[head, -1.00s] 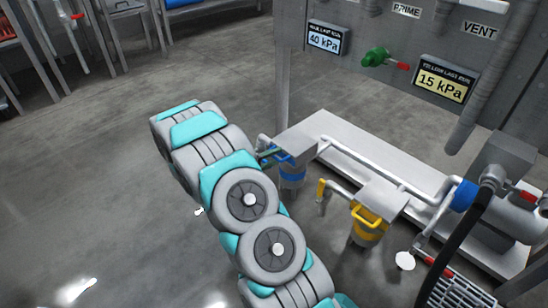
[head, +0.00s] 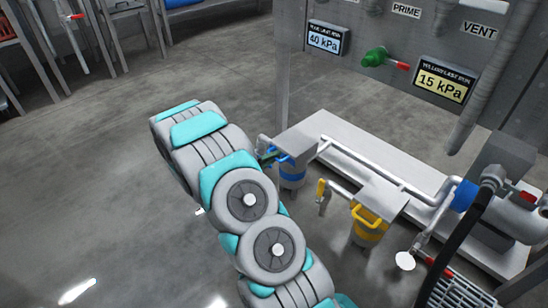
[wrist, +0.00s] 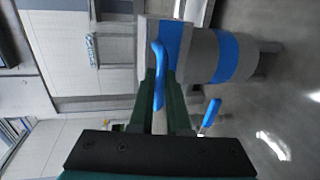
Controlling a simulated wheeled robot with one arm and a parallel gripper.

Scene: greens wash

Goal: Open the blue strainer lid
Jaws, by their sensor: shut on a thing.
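The blue strainer (head: 292,179) is a grey canister with a blue band, standing at the left end of the pipework. Its grey box-shaped lid (head: 297,144) is on top and looks closed, with a blue handle (head: 284,156) on its near side. In the wrist view the handle (wrist: 158,62) stands between my two dark green fingers. My gripper (wrist: 161,88) is shut on this handle. The banded body (wrist: 232,58) lies to the right in that view. In the head view my arm partly hides the gripper.
A yellow strainer (head: 367,226) stands to the right of the blue one, with a yellow lever (head: 321,190) between them. A pale plinth (head: 352,133) and white pipes run behind. A small blue lever (wrist: 211,113) shows in the wrist view. The floor at left is open.

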